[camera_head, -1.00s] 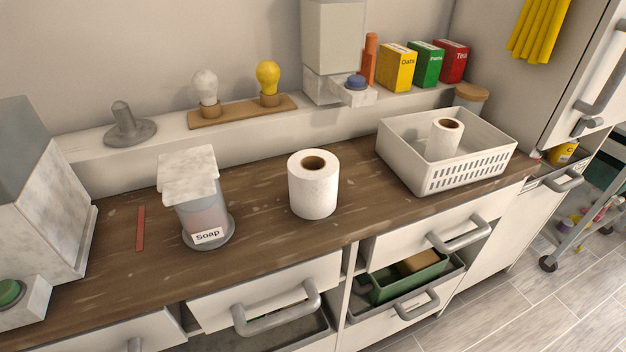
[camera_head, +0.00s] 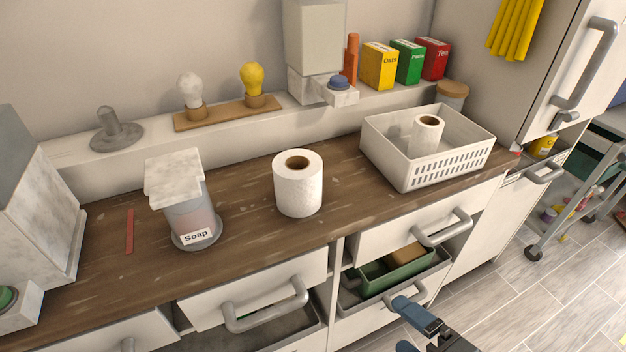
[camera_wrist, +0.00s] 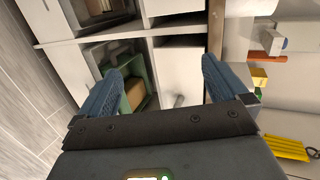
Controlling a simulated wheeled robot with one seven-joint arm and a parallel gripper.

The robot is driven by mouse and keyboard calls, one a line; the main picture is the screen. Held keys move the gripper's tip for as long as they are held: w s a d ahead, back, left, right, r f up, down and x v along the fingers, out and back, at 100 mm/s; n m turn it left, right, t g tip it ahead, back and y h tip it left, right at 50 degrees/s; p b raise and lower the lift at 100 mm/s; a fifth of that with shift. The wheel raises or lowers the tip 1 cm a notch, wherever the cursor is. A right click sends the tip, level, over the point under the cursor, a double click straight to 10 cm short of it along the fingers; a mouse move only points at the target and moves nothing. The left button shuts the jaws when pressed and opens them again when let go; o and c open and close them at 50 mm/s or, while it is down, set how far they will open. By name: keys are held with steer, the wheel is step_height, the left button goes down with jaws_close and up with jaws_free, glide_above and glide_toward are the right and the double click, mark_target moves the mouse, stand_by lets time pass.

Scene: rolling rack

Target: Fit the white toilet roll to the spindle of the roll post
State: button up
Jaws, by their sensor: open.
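A large white toilet roll (camera_head: 299,190) stands upright on the wooden counter, its brown core facing up. A smaller white roll (camera_head: 425,135) stands in the white basket (camera_head: 447,168). The grey roll post (camera_head: 115,132) stands on the back ledge at the left, a round base with a short, slightly tilted-looking bare spindle. My gripper (camera_head: 400,326) is at the bottom of the head view, in front of the drawers and apart from both rolls. In the wrist view my gripper (camera_wrist: 160,68) is open, with nothing between its blue fingers. I make out no roll there.
A soap dispenser (camera_head: 187,205) stands left of the large roll. Drawers stick out below the counter, one holding a green bin (camera_head: 385,280). Two bulbs on a wooden stand (camera_head: 226,114), a dispenser (camera_head: 315,50) and food boxes line the ledge. A cart (camera_head: 575,205) stands at the far right.

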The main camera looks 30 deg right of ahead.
steer(key=w+r+m+t+y, duration=0.1)
steer(key=w+r+m+y, duration=0.15)
steer(key=w+m, duration=0.6)
steer(key=m+t+y+p, duration=0.1)
steer(key=m+t+y, duration=0.1)
steer(key=m+y, duration=0.3)
glide_toward(310, 186)
steer(key=shift+n, duration=0.25)
steer(key=w, duration=0.2)
steer(key=w+f, duration=0.1)
steer(key=w, duration=0.1)
steer(key=shift+a+f, duration=0.1)
steer(key=shift+f, duration=0.1)
steer(key=x, duration=0.2)
steer(key=shift+w+a+p, duration=0.15)
steer(key=shift+w+p, duration=0.05)
steer(key=shift+p, duration=0.15)
steer(key=shift+f+p+x, duration=0.15)
steer(key=shift+p+x, duration=0.05)
steer(key=shift+x, duration=1.05)
steer(key=shift+f+p+x, duration=0.15)
steer(key=shift+x, duration=1.15)
steer(key=c, duration=0.7)
